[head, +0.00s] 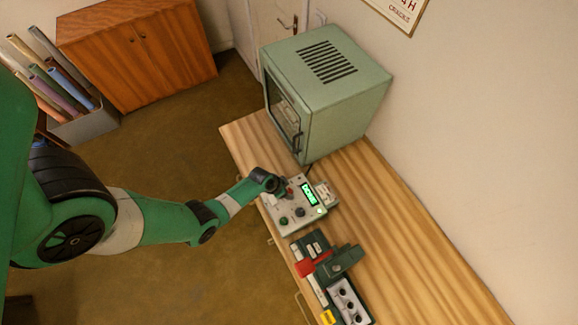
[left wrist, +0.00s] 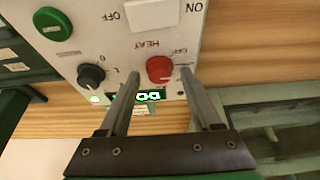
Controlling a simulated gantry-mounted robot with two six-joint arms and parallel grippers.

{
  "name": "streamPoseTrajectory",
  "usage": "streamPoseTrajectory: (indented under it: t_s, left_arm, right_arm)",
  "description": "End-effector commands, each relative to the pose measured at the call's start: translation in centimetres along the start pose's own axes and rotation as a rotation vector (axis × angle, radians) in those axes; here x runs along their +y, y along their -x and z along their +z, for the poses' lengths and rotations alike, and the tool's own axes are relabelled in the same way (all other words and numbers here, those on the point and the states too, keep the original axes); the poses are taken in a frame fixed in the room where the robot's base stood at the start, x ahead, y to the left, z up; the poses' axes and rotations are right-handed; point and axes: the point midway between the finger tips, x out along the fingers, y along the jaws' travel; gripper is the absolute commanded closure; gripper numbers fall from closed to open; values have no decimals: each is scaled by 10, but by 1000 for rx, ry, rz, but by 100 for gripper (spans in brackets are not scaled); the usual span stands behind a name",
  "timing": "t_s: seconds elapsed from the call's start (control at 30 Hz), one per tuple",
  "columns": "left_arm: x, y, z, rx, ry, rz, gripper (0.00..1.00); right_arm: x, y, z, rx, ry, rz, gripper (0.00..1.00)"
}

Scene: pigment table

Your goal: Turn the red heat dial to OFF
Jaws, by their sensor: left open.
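The red heat dial (left wrist: 159,69) sits on a pale control panel (left wrist: 115,45), beside the word HEAT, in the left wrist view. My left gripper (left wrist: 160,72) is open, with one fingertip on each side of the dial. A gap shows between each finger and the dial in that view; I cannot tell how far the tips are above the panel. In the head view my left gripper (head: 280,187) hangs over the far left part of the panel (head: 283,211) and covers most of the dial. The dial's setting is not readable. My right gripper is not in view.
The panel also has a black knob (left wrist: 91,76), a green button (left wrist: 53,23), a white switch (left wrist: 150,14) marked OFF and ON, and a lit green display (head: 309,193). A pale green oven (head: 345,110) stands behind it. A dark green device (head: 340,262) stands in front.

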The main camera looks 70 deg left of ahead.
Motion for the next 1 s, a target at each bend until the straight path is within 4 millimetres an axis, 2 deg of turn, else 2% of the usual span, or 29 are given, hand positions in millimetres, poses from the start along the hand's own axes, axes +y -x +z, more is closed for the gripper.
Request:
streamPoseTrajectory:
  t_s: [0.13,0.17,0.5,1.0]
  left_arm:
    - [0,1,-1,0,0,0,35]
    - [0,1,-1,0,0,0,39]
    - [0,1,-1,0,0,0,100]
    - [1,1,-1,1,57,-25,100]
  right_arm:
    - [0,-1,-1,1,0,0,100]
    - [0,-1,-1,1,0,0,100]
    - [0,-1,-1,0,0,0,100]
    - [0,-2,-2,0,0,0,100]
